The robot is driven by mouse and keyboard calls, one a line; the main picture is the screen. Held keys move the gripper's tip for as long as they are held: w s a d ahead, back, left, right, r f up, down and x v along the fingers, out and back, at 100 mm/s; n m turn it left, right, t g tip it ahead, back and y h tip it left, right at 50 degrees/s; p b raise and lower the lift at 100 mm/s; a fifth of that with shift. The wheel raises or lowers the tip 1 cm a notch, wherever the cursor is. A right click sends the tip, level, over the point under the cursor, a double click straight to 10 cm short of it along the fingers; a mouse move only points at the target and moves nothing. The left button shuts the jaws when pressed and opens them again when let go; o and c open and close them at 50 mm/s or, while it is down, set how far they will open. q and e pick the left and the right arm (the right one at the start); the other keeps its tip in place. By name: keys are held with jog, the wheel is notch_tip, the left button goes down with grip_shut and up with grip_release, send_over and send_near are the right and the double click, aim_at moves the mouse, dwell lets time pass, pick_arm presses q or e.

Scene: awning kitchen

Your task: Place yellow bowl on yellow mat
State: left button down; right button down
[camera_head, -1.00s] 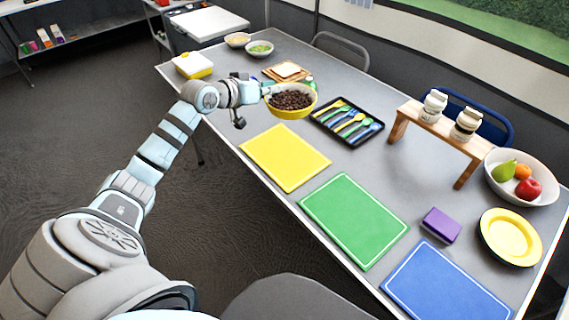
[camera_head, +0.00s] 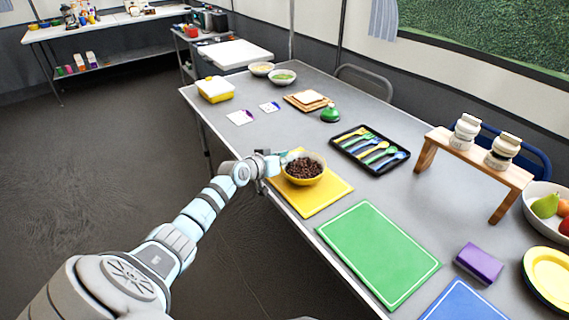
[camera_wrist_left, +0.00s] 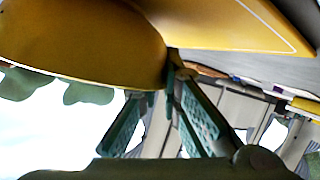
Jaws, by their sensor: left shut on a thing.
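The yellow bowl (camera_head: 304,170), filled with dark brown bits, is upright over the far part of the yellow mat (camera_head: 318,199). My left gripper (camera_head: 279,166) reaches in from the left and is shut on the bowl's near left side. In the left wrist view my left gripper's fingers (camera_wrist_left: 172,72) meet the edge of the yellow bowl (camera_wrist_left: 85,45), and the yellow mat (camera_wrist_left: 235,22) shows close by. I cannot tell whether the bowl's base touches the mat. The mat's far part is hidden behind the bowl. My right gripper is not in view.
A green mat (camera_head: 380,250) lies right of the yellow one, then a purple block (camera_head: 479,263). A black cutlery tray (camera_head: 372,150) and a green-topped item (camera_head: 330,113) stand behind the bowl. A wooden stand (camera_head: 480,158) holds two jars. The table's left middle is mostly clear.

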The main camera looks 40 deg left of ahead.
pick_arm(q)
jog(key=shift+r, duration=0.15)
jog(key=shift+f, duration=0.25)
jog(key=c, duration=1.8)
grip_release()
jog(key=shift+r, duration=0.1)
jog(key=shift+r, duration=0.25)
jog(key=p+v, duration=0.8)
jog(key=v, duration=0.4)
jog(key=shift+s+f, duration=0.1)
jog(key=shift+f, duration=0.1)
